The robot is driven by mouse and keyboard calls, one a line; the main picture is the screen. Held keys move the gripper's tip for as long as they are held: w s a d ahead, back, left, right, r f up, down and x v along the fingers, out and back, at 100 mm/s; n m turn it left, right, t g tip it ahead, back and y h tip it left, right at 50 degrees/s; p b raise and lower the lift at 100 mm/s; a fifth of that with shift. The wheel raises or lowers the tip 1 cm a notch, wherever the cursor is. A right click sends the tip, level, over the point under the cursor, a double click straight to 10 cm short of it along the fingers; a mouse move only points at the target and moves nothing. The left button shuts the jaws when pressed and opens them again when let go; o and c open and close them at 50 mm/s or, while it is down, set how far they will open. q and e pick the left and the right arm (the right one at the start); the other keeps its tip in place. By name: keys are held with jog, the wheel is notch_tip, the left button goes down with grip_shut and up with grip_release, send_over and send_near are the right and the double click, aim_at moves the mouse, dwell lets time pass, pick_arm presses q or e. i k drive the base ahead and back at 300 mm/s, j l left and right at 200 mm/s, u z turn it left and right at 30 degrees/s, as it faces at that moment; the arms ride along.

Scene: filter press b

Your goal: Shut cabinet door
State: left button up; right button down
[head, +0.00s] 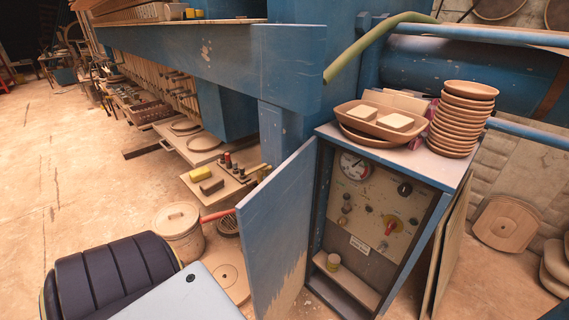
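The blue cabinet (437,172) stands right of centre. Its door (278,238) is hinged on the left side of the opening and stands open, swung out toward me. The cabinet's inside shows: a control panel (372,207) with a round gauge, knobs and a red-handled switch, and a low shelf (345,283) with a small yellowish cup on it. The door's lower end runs near the bottom of the picture. Neither of my grippers is in view, so I see nothing touching the door.
Stacked bowls (461,118) and a tray (379,122) sit on the cabinet top. A bucket (181,232) stands on the floor left of the door, and a red handle (217,215) shows near its edge. A dark padded object (108,278) fills the lower left. Boards (446,250) lean against the cabinet's right side.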

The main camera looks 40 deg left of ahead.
aim_at(274, 219)
jog(key=k+j, duration=0.1)
jog(key=j, duration=0.4)
jog(key=k+j, duration=0.1)
jog(key=j, duration=0.35)
jog(key=k+j, duration=0.1)
jog(key=j, duration=0.4)
jog(key=k+j, duration=0.1)
jog(key=j, duration=0.35)
jog(key=k+j, duration=0.1)
jog(key=j, duration=0.4)
jog(key=z, duration=0.05)
